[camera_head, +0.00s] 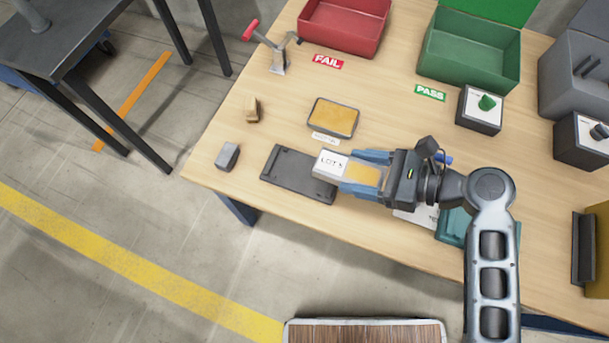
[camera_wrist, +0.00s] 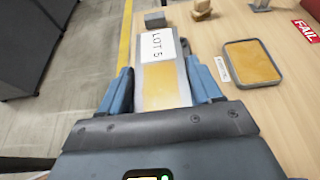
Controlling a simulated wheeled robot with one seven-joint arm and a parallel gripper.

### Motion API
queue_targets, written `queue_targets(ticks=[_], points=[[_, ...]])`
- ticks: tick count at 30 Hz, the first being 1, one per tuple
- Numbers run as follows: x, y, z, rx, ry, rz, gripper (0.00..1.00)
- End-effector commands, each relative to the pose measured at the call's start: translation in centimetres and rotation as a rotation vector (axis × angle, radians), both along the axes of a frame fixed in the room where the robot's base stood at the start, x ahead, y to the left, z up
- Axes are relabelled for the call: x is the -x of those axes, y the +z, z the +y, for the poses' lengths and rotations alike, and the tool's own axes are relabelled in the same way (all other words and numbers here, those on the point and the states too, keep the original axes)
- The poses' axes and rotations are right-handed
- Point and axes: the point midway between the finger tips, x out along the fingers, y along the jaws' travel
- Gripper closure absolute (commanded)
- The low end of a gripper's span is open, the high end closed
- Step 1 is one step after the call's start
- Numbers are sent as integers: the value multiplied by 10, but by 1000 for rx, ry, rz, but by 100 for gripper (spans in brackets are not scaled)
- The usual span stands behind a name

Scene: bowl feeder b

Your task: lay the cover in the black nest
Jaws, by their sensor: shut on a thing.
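The cover is a flat grey plate with a yellow panel and a white "LOT 5" label; it shows in the head view (camera_head: 333,163) and in the wrist view (camera_wrist: 160,65). My gripper (camera_head: 362,175) is shut on it, with one blue finger along each long side; the fingers also show in the wrist view (camera_wrist: 160,88). The black nest (camera_head: 290,180) lies on the table to the left of my gripper. The cover's labelled end is over the nest's right end in the head view. I cannot tell the height of the cover above it. The cover hides part of the nest.
A yellow-topped tray (camera_head: 333,117) lies behind the nest. A grey block (camera_head: 228,156) and a tan block (camera_head: 252,109) stand to the left. A red FAIL bin (camera_head: 343,27) and green PASS bin (camera_head: 468,50) stand at the back. The table's front edge is close to the nest.

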Motion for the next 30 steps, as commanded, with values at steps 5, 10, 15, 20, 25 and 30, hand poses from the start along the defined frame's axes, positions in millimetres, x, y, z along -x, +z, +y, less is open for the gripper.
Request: queue_targets(ticks=[5, 10, 15, 20, 25, 30], points=[[-17, -23, 35, -1, 7, -1, 80], [-33, -44, 65, -1, 7, -1, 80], [-44, -58, 86, -1, 4, -1, 80], [-48, -65, 92, 0, 3, 0, 80], [-48, -89, 91, 1, 2, 1, 80], [-48, -102, 92, -1, 3, -1, 80]])
